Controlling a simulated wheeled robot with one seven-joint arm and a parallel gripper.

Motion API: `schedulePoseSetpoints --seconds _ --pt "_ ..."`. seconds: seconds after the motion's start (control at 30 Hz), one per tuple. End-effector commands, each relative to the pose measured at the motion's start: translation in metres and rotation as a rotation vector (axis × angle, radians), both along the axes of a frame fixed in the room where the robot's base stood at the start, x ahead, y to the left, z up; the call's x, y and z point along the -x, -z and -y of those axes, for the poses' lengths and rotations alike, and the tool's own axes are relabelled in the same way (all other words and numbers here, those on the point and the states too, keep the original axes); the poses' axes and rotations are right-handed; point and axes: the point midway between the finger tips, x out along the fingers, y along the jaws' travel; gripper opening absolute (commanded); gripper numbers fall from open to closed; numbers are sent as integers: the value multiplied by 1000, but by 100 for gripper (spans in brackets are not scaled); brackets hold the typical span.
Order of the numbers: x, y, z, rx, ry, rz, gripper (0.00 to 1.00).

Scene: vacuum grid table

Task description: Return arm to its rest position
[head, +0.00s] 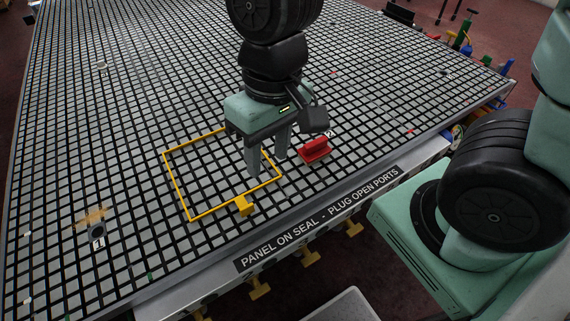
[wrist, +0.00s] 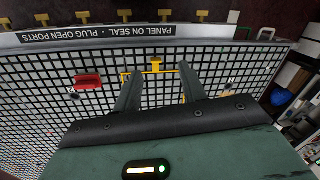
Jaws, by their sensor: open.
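My gripper (head: 267,163) hangs over the grid table (head: 100,170) with its fingers pointing down, above the right part of a yellow outlined square. Its two fingers are apart and nothing is between them. In the wrist view my gripper (wrist: 158,85) also shows two separated, empty fingers. The yellow frame (head: 190,218) lies on the grid, with a yellow block (head: 244,205) at its front edge. The block also shows in the wrist view (wrist: 156,65), beyond the fingertips. A red handled piece (head: 315,149) sits on the grid just right of my gripper.
A dark round port (head: 97,231) marked 1 is at the left, near an orange smudge. Several yellow knobs (head: 310,257) stick out below the labelled front edge (head: 320,218). A pale bin (head: 342,305) stands below the edge. Coloured items (head: 462,38) line the right edge.

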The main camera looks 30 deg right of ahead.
Motion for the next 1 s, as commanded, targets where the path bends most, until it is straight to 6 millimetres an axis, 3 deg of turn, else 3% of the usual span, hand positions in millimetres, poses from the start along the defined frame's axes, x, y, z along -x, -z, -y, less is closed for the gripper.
schedulePoseSetpoints --seconds 0.03,0.1,0.2,0.57,0.67,0.9,1.0 --pt "19 -7 -3 12 -127 26 42" --pt "37 -12 -4 29 -261 48 42" --pt "51 -15 -4 46 -372 67 42" --pt "54 -15 -4 52 -406 72 42" --pt "54 -5 -4 51 -405 72 42" --pt "54 45 -3 52 -403 71 42" --pt "54 57 -3 53 -403 71 42"
